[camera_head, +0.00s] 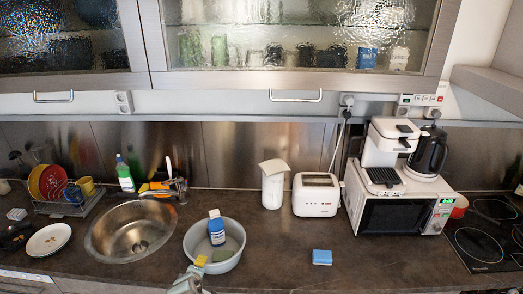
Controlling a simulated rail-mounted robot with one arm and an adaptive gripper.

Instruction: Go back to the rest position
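I cannot make out my gripper anywhere in the camera_head view. The right lift-up flap (300,84) with textured glass is closed, and its bar handle (296,97) hangs at the lower edge. The left flap (70,80) is also closed, with a handle (53,98) below it. A grey-green item (187,281) shows at the bottom edge by the basin; I cannot tell what it is.
The counter holds a sink (135,231), a grey basin (232,238) with a blue bottle (216,232), a toaster (316,195), a microwave (395,213) under a coffee maker (391,143), a blue sponge (322,257) and a dish rack (68,204). Counter around the sponge is clear.

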